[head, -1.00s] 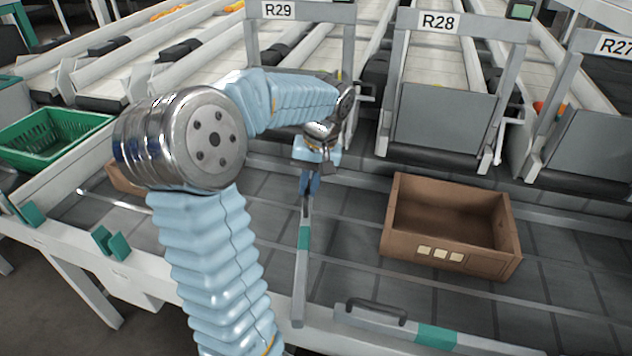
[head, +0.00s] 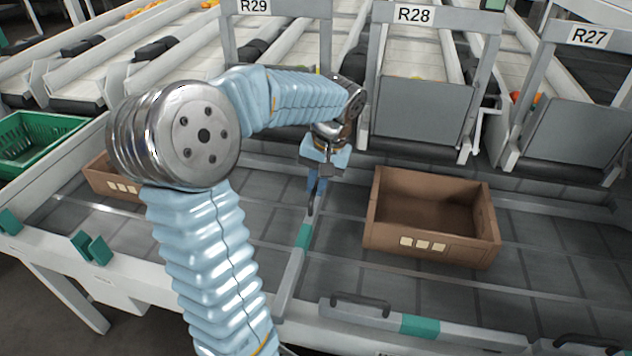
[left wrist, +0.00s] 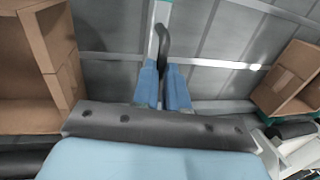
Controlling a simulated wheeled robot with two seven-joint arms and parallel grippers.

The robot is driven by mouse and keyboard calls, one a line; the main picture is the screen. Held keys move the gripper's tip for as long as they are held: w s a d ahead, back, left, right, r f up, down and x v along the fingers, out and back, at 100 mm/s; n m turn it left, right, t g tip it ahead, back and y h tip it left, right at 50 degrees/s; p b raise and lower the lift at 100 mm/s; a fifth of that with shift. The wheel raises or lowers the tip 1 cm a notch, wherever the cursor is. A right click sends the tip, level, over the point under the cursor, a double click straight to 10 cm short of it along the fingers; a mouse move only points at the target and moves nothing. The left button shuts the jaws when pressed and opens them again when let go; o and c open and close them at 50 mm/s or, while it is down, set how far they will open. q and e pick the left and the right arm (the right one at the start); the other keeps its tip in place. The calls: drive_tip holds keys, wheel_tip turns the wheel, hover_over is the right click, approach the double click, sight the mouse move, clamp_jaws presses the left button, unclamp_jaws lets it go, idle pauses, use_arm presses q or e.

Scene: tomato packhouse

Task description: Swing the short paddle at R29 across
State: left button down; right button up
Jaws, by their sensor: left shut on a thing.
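The short paddle (head: 293,265), a grey bar with a green band, lies across the roller bed in front of the lane signed R29 (head: 254,7). Its near end is at the bed's front edge, and it leans a little right towards its far end. My left gripper (head: 316,190) is shut on the dark handle near that far end. In the left wrist view the blue fingers (left wrist: 163,88) close on the dark handle (left wrist: 165,45), with the paddle (left wrist: 155,30) beside it. My right gripper is not in view.
An open brown crate (head: 390,235) stands on the bed just right of the paddle. Another crate (head: 110,186) is at left, partly behind my arm. A second paddle (head: 450,328) lies along the front edge. Bare bed shows between the gripper and the right-hand crate.

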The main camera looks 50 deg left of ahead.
use_arm(q)
drive_tip(key=c, duration=1.2)
unclamp_jaws()
drive_tip(key=shift+w+d, duration=0.1)
drive_tip(key=shift+d, duration=0.1)
drive_tip(key=shift+o, duration=0.2)
wheel_tip(320, 180, up, 14)
drive_tip(key=w+d+p, duration=0.1)
drive_tip(key=d, duration=0.1)
drive_tip(key=shift+w+d+f, duration=0.15)
drive_tip(key=shift+w+f, duration=0.1)
drive_tip(key=shift+s, duration=0.1)
